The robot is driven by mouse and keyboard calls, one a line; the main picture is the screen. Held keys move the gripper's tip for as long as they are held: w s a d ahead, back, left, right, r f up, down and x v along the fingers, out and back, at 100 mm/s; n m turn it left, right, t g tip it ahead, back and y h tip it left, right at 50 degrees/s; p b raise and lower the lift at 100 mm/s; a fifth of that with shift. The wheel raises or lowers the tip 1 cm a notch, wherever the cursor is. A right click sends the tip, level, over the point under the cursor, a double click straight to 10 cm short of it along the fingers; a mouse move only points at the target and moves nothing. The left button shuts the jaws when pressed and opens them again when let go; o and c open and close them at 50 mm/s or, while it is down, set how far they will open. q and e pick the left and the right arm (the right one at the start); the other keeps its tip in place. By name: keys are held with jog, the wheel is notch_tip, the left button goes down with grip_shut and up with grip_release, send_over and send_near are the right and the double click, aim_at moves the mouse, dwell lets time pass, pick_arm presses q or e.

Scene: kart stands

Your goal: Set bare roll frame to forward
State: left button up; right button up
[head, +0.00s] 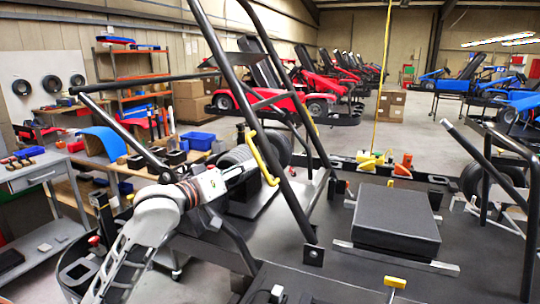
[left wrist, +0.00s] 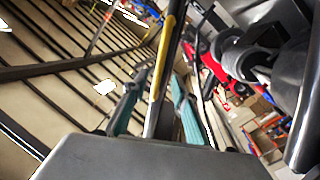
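A tall black tubular roll frame (head: 270,170) stands tilted on the dark kart deck, its tubes crossing the middle of the head view. A yellow handle (head: 261,158) shows beside its tube. My left gripper (head: 250,168) is at this handle. In the left wrist view, its two teal fingers (left wrist: 158,95) stand apart on either side of the yellow handle (left wrist: 168,55) and a dark bar. I see no clear contact. Another black tubular frame (head: 486,180) stands at the right edge. I cannot tell which frame is the bare one. My right gripper is not in view.
A black padded block (head: 396,218) sits on the deck right of the frame. Yellow and orange parts (head: 372,161) stand along the deck's far edge. A grey cart (head: 40,180) and shelves (head: 140,75) are at left. Red karts (head: 315,85) stand behind, with open floor nearby.

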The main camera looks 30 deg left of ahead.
aim_at(257, 160)
pick_arm(q)
jog(key=shift+w+d, duration=0.2)
jog(key=shift+w, duration=1)
jog(key=shift+w+d, duration=0.2)
jog(key=shift+w, duration=1.05)
jog(key=shift+w+d, duration=0.2)
jog(key=shift+w, duration=1)
grip_shut()
